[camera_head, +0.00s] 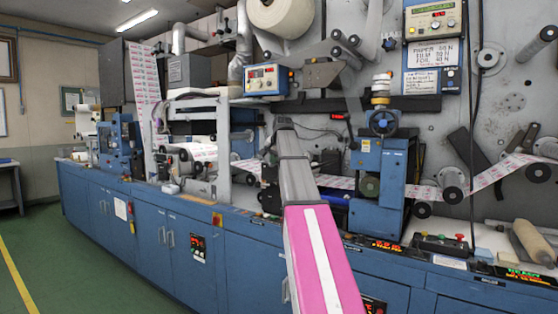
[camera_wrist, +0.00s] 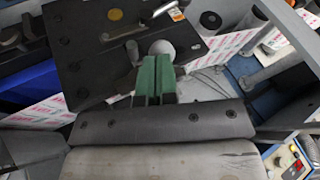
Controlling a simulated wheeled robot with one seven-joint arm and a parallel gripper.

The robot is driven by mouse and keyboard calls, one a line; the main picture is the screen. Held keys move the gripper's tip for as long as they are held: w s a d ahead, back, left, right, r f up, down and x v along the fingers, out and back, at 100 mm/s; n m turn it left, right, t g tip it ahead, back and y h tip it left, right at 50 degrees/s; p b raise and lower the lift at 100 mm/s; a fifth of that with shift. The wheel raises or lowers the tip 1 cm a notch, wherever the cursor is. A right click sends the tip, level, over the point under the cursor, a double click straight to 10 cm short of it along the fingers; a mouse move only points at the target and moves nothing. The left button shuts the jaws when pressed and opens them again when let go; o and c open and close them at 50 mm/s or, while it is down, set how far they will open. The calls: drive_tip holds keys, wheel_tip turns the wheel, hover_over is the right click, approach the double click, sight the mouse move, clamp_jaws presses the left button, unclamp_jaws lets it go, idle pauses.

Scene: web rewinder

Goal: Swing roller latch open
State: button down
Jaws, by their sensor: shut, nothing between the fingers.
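My gripper (camera_wrist: 156,62) shows in the wrist view as two green fingers side by side, shut with nothing between them. The fingertips appear in front of the lower edge of a dark plate (camera_wrist: 85,55). A light grey round disc (camera_wrist: 161,47) shows just beyond the tips. A thin metal lever (camera_wrist: 124,32) lies across the plate above the fingers, apart from them in the picture. I cannot tell for certain which part is the roller latch. I cannot tell whether the fingers touch anything. In the head view my arm reaches to the machine and my gripper cannot be made out.
The blue rewinder (camera_head: 140,222) fills the middle, with printed web (camera_head: 335,181) running over rollers. A blue unit with a handwheel (camera_head: 384,122) stands just right of my arm. Rollers (camera_wrist: 211,20) and a control box (camera_wrist: 287,161) show at right in the wrist view. Green floor is clear at left.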

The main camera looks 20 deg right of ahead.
drive_tip(key=w+a+m+h, duration=0.2)
drive_tip(key=w+a+m, duration=0.2)
drive_tip(key=a, duration=0.1)
drive_tip(key=shift+w+a+m+h, duration=0.3)
drive_tip(key=shift+m+h, duration=0.1)
idle(0.5)
drive_tip(key=shift+w+a, duration=0.1)
drive_tip(key=shift+w, duration=0.1)
idle(0.3)
drive_tip(key=shift+r, duration=0.1)
idle(0.3)
